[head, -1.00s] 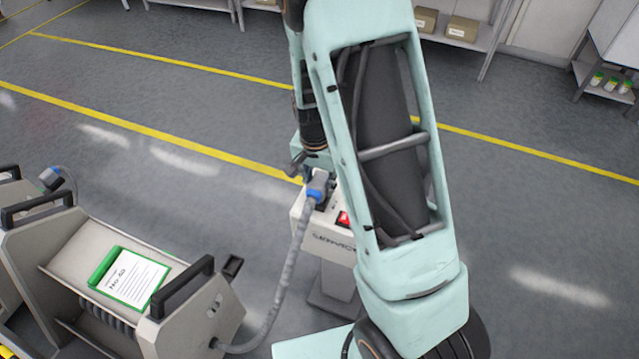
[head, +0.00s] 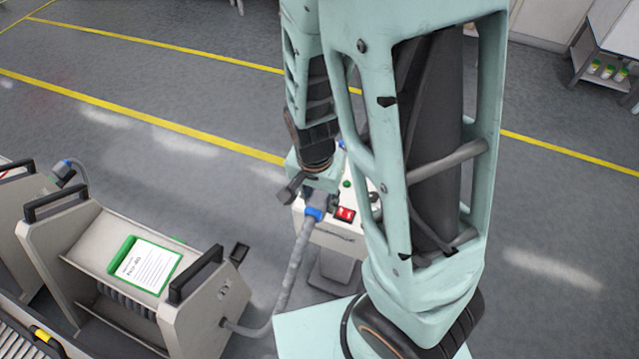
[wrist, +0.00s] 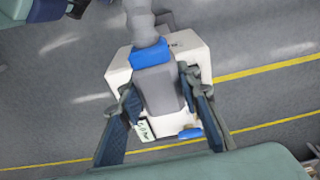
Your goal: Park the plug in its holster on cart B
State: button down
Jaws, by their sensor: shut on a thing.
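The plug (head: 320,199) is grey with a blue collar and a thick grey hose. My gripper (wrist: 160,92) is shut on the plug, one finger on each side, as the wrist view shows. The plug's tip is hidden; I cannot tell whether it touches the white service post (head: 333,238) behind it. The hose (head: 292,270) runs down to the side of the near cart (head: 205,305), which carries a green-edged card. A black, square-mouthed holder (head: 240,253) sticks out from this cart's end. No letter on the cart is legible.
The post has a red switch (head: 345,214) and a green button. A second cart stands at the left edge with another blue-collared plug (head: 62,172) on it. Open grey floor with yellow lines lies behind. A shelf with bottles (head: 608,70) is far right.

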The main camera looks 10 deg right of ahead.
aim_at(320, 198)
jog(key=shift+s+a+r, duration=0.15)
jog(key=shift+s+r, duration=0.25)
jog(key=shift+r, duration=1.35)
jog(key=w+d+n+b, duration=0.2)
jog(key=w+n, duration=0.4)
jog(key=w, duration=0.4)
jog(key=w+a+f+n+y+b, duration=0.1)
jog(key=w+a+f+n+b, duration=0.5)
jog(key=f+b, duration=0.25)
jog(key=shift+w+a+f+n+g+y+b, duration=0.15)
jog(key=shift+a+f+n+g+b, duration=0.25)
jog(key=shift+a+f+n+b, duration=5.3)
jog(key=shift+w+a+f+n+g+y+b, duration=0.3)
jog(key=shift+a+f+n+b, duration=1.85)
jog(key=shift+f+b, duration=4.05)
jog(key=shift+a+f+n+g+h+b, duration=0.15)
jog(key=shift+a+f+n+g+b, duration=0.35)
jog(key=shift+a+f+n+b, duration=5.7)
